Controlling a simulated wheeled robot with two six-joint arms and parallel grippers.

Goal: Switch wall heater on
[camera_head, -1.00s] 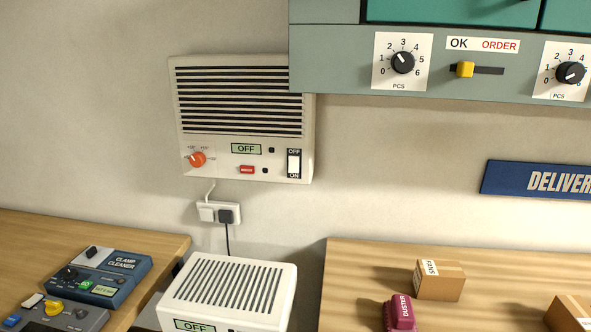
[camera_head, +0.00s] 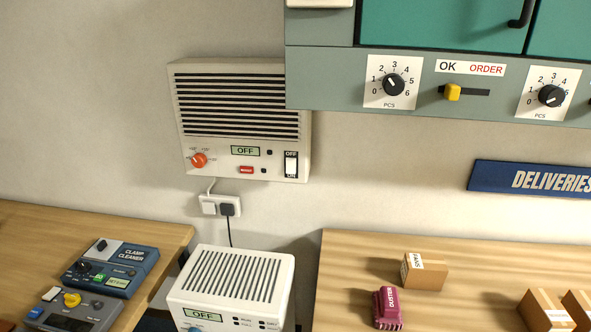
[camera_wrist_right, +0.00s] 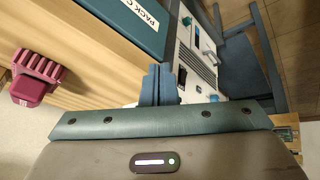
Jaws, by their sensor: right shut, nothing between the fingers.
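The wall heater (camera_head: 243,118) is a cream box with dark vent slats, mounted on the wall left of centre in the head view. Its display (camera_head: 245,150) reads OFF. It has an orange-red dial (camera_head: 199,160), a small red button (camera_head: 246,170) and a black-and-white rocker switch (camera_head: 291,165) marked OFF at the top and ON at the bottom. My right gripper (camera_wrist_right: 160,84) shows in the right wrist view with its fingers shut and nothing between them; it is away from the wall heater. My left gripper is in neither view.
A second cream heater (camera_head: 232,285), also reading OFF, stands below the wall socket (camera_head: 220,205). A clamp cleaner box (camera_head: 112,266) sits on the left table. A maroon duster (camera_head: 387,308) and cardboard boxes (camera_head: 425,272) lie on the right table. A green-grey cabinet (camera_head: 330,75) overhangs the heater's upper right.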

